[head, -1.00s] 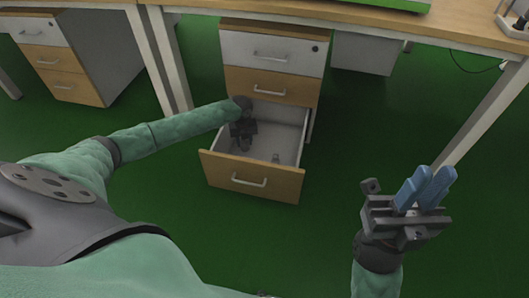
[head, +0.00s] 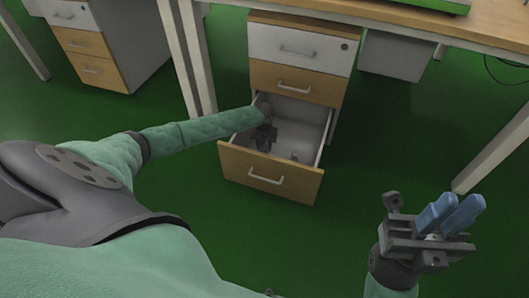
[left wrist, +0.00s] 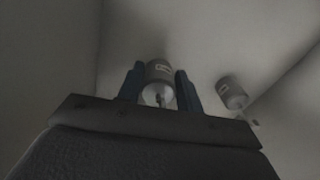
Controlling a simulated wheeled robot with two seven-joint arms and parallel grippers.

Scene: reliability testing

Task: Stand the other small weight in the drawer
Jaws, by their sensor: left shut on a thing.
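My left gripper (head: 264,140) reaches down inside the open drawer (head: 270,176). In the left wrist view its two blue fingers (left wrist: 160,88) are shut on a small grey metal weight (left wrist: 158,76), one finger on each side. This weight's knob points toward the camera; I cannot tell whether its base touches the drawer floor. My right gripper (head: 450,216) is open and empty, out over the green floor.
The drawer is the bottom one of a cabinet (head: 300,47) under a wooden desk (head: 400,17). Its side walls and front panel close in around my left gripper. A white desk leg (head: 196,60) stands to the left. Free green floor lies right of the drawer.

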